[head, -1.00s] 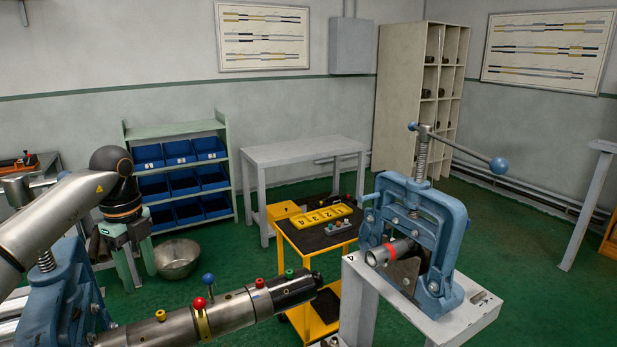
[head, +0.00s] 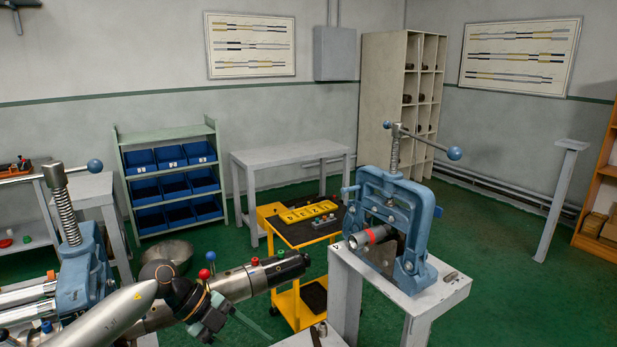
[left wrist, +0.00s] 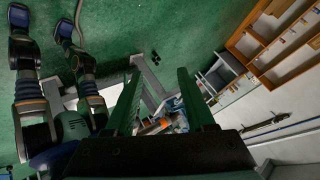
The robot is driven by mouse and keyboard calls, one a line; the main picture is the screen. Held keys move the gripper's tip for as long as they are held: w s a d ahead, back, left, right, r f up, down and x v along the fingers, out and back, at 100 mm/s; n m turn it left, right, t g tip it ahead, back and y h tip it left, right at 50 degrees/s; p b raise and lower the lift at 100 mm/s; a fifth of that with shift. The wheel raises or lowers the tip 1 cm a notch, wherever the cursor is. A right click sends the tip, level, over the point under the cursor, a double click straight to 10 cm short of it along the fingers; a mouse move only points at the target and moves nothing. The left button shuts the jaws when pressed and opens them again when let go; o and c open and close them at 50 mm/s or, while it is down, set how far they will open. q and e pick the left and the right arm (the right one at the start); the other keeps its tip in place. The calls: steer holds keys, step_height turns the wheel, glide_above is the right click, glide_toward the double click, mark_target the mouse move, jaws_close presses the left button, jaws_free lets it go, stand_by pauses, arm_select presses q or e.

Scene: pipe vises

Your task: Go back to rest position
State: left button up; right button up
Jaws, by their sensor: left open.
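My left gripper (head: 210,318) is at the bottom of the head view, in front of the steel pipe assembly (head: 235,284) with its blue, red and green knobs. In the left wrist view its two green fingers (left wrist: 160,74) stand wide apart with nothing between them, so it is open and empty. The right blue pipe vise (head: 426,225) stands on a grey stand and holds a short pipe with a red band (head: 367,237). The left blue vise (head: 84,268) is at the lower left edge. My right gripper does not show clearly in either view.
A yellow cart (head: 318,296) with a numbered yellow tray (head: 308,212) stands behind the pipe assembly. A metal bowl (head: 172,250), a rack of blue bins (head: 172,187) and a grey table (head: 290,160) are farther back. Green floor is open at the right.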

arm_select(q)
steer(key=s+d+n+t+h, duration=0.5)
steer(key=d+t+h, duration=0.2)
steer(key=d+h, duration=0.3)
steer(key=s+a+f+n+t+y, duration=0.4)
steer(key=a+f+n+t+y, duration=0.65)
steer(key=n, duration=0.55)
steer(key=s+a+f+n+g+y, duration=0.2)
steer(key=s+f+g+y, duration=0.1)
steer(key=s+f, duration=0.4)
steer(key=s+a+f+n+g+y, duration=0.2)
steer(key=s+a+f+g+y, duration=0.1)
steer(key=s+f+g, duration=0.2)
steer(key=s+f, duration=0.2)
steer(key=s, duration=0.1)
steer(key=shift+s+a, duration=0.3)
steer(key=shift+a, duration=0.05)
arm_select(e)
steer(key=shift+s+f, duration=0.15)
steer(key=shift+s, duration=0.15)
